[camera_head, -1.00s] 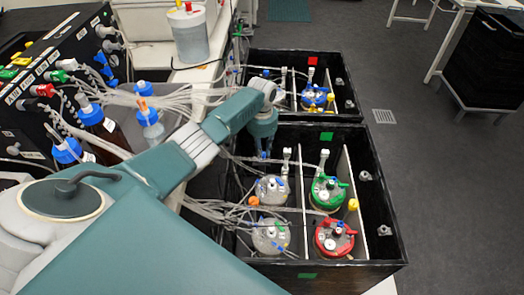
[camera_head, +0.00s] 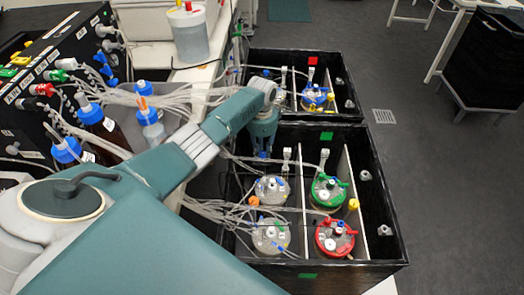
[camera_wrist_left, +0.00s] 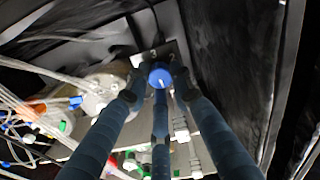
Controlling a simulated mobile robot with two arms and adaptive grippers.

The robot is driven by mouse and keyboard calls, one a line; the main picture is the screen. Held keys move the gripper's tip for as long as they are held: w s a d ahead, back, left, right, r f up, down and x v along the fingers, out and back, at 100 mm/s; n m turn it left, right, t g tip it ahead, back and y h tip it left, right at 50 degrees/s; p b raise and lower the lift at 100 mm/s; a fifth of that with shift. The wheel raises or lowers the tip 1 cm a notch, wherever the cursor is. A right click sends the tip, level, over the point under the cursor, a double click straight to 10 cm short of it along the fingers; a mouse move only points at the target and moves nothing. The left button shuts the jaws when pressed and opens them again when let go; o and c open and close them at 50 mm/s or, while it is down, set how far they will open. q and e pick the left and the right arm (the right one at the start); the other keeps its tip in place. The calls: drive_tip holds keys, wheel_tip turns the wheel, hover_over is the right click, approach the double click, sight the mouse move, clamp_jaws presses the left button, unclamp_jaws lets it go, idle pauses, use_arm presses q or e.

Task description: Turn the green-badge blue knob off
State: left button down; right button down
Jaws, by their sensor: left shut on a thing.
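The blue knob (camera_wrist_left: 160,76) is in the middle of the left wrist view, on a pale plate against the dark box wall. My left gripper (camera_wrist_left: 158,92) has its dark fingers closed around the knob. In the head view my left gripper (camera_head: 262,148) points down into the near black box (camera_head: 375,190) at its far left corner, and the knob is mostly hidden behind it. The near box carries a green badge (camera_head: 327,136) on its far rim and another green badge (camera_head: 308,275) on its near wall. My right gripper is not in view.
The near box holds a green-lidded vessel (camera_head: 328,190), a red-lidded vessel (camera_head: 334,238) and two pale-lidded ones. Many clear tubes (camera_head: 205,212) run in from the left. A second black box (camera_head: 345,85) with a red badge (camera_head: 312,61) stands behind. Open floor lies to the right.

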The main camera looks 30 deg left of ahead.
sight(262, 153)
use_arm(q)
drive_tip(key=shift+a, duration=0.1)
drive_tip(key=c, duration=1.5)
unclamp_jaws()
wheel_tip(262, 153, up, 12)
drive_tip(key=shift+r, duration=0.1)
